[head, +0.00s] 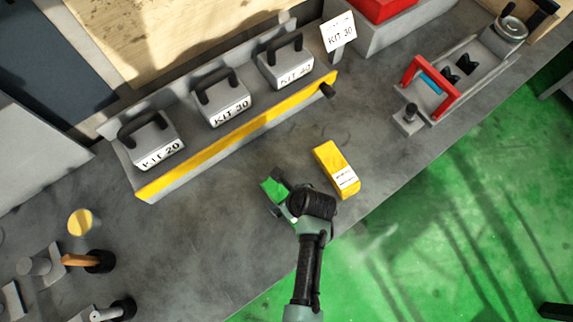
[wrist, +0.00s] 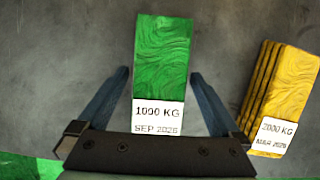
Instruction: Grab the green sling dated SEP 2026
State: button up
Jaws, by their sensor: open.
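The green sling (wrist: 162,62) lies flat on the grey bench, with a white label reading 1000 KG and SEP 2026 in the wrist view. In the head view only part of the green sling (head: 273,188) shows, beside my gripper. My gripper (wrist: 160,78) is open, with one finger on each side of the green sling and a gap to each side. The sling's near end is close to the gripper's palm. I cannot tell whether the fingers are lowered to the bench. In the head view my arm hides much of the gripper (head: 277,193).
A yellow sling (wrist: 285,90) labelled 2000 KG, MAR 2026 lies to the right; it also shows in the head view (head: 331,161). A rack (head: 235,132) with KIT 20, KIT 30 and KIT 40 boxes stands behind.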

jog(key=c, duration=1.6)
jog(key=shift+r, duration=0.15)
